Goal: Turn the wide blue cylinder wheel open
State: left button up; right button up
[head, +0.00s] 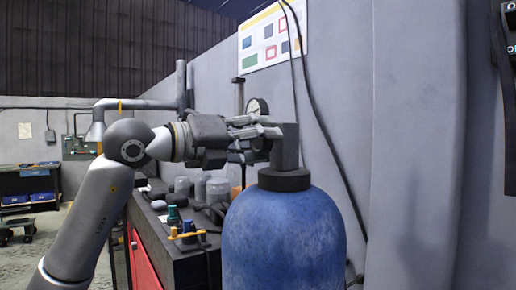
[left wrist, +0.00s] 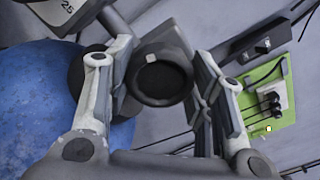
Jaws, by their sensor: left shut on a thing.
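The wide blue cylinder (head: 284,240) stands upright at the lower middle of the head view, with a dark neck collar and a grey valve block (head: 286,147) on top. It also fills the left of the left wrist view (left wrist: 35,95). The dark round wheel (left wrist: 160,82), with a small pale mark on its rim, sits between my left fingers in the left wrist view. My left gripper (head: 266,141) reaches in horizontally from the left and is shut on the wheel. Its fingers mostly hide the wheel in the head view. My right gripper is not in view.
A bench (head: 180,262) with a red front, holding jars and small fittings, stands left of the cylinder. A round gauge (head: 257,107) is behind the gripper. Dark cables (head: 322,118) hang down the grey wall. A green panel (left wrist: 262,100) shows in the left wrist view.

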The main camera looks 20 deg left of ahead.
pick_arm(q)
jog(key=n+b, duration=0.2)
jog(key=n, duration=0.3)
jog(key=shift+n, duration=0.3)
jog(key=shift+n+b, duration=0.7)
jog(key=shift+n, duration=1.4)
jog(key=o, duration=1)
jog(key=shift+o, duration=0.2)
jog(key=v, duration=1.2)
jog(key=shift+a, duration=0.1)
